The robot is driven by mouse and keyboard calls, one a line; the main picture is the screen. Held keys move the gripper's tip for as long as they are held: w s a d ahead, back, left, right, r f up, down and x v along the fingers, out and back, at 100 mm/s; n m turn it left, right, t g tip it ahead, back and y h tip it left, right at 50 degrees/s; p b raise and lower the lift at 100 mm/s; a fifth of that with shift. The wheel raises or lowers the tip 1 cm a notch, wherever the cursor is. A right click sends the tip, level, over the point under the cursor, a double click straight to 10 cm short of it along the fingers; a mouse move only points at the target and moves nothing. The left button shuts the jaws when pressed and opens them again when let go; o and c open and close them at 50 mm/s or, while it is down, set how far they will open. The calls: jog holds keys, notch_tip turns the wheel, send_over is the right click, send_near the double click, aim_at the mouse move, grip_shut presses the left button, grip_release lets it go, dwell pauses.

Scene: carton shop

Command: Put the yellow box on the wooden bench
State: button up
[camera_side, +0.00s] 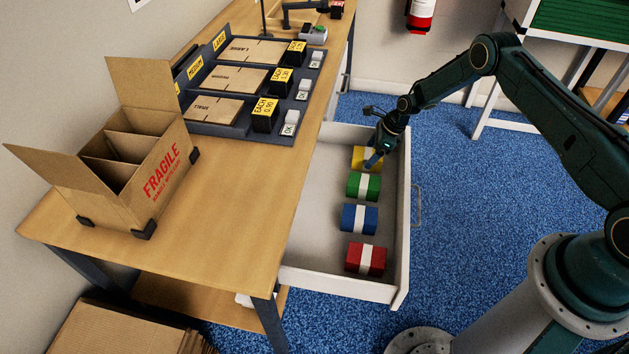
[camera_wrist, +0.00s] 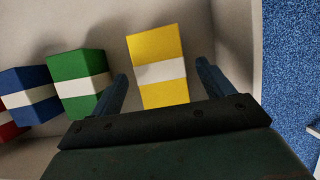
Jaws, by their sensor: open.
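The yellow box (camera_side: 360,153) with a white band lies in the open white drawer, at its far end. In the wrist view the yellow box (camera_wrist: 156,52) sits ahead of my gripper (camera_wrist: 161,82), between the lines of its two fingers. My gripper (camera_side: 374,160) is open and empty over the yellow box in the side view and hides part of it. The wooden bench (camera_side: 215,215) stands to the left of the drawer, with bare wood at its front and along its right side.
Green (camera_side: 363,186), blue (camera_side: 359,218) and red (camera_side: 366,259) banded boxes lie in a row in the drawer (camera_side: 320,200). A FRAGILE carton (camera_side: 150,185) and a dark rack (camera_side: 225,130) of flat cartons stand on the bench. The drawer walls surround the boxes.

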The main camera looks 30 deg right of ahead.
aim_at(368, 153)
jog(key=shift+x, duration=1.45)
jog(key=shift+c, duration=0.4)
jog(key=c, duration=1.1)
jog(key=shift+r, duration=0.1)
notch_tip(368, 153, up, 20)
